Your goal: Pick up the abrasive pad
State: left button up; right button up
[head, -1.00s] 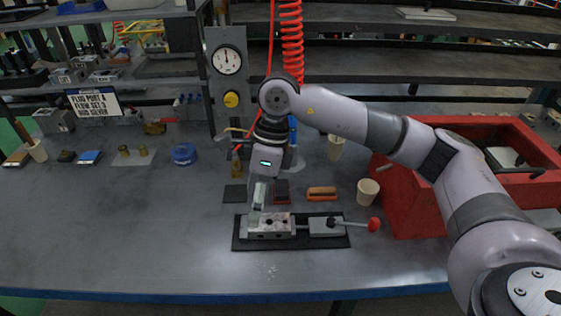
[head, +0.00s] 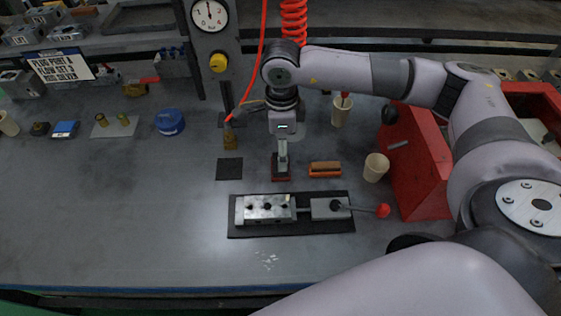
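The abrasive pad (head: 281,175) appears to be the small dark red block on the bench, behind the clamped metal valve block (head: 265,207). My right gripper (head: 282,164) points down right at the pad, its fingertips over or touching it and hiding part of it. The fingers are seen edge-on, so I cannot tell whether they are open or shut on the pad. My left gripper is not in view.
An orange brush (head: 325,170) and a beige cup (head: 376,167) stand to the right of the pad. A black square (head: 229,169) lies to its left. The vise's red-knobbed handle (head: 383,210) sticks out in front. A red bin (head: 415,170) is at right.

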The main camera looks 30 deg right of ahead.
notch_tip(320, 180, down, 2)
jog(key=shift+f, duration=0.25)
jog(key=f+p, duration=0.1)
jog(key=f, duration=0.3)
jog(key=shift+w+f+p, duration=0.15)
jog(key=shift+w+p, duration=0.05)
jog(key=shift+p, duration=0.2)
jog(key=shift+f, duration=0.45)
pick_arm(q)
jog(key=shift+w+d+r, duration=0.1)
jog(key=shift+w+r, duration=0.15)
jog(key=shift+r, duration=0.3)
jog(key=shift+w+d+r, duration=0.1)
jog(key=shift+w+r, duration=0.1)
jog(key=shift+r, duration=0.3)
pick_arm(e)
jog(key=c, duration=1.2)
jog(key=shift+r, duration=0.15)
jog(key=shift+c, duration=0.2)
pick_arm(q)
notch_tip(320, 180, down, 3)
jog(key=b, duration=0.2)
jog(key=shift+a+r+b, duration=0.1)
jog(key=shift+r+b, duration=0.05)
jog(key=shift+b, duration=0.2)
pick_arm(e)
notch_tip(320, 180, up, 20)
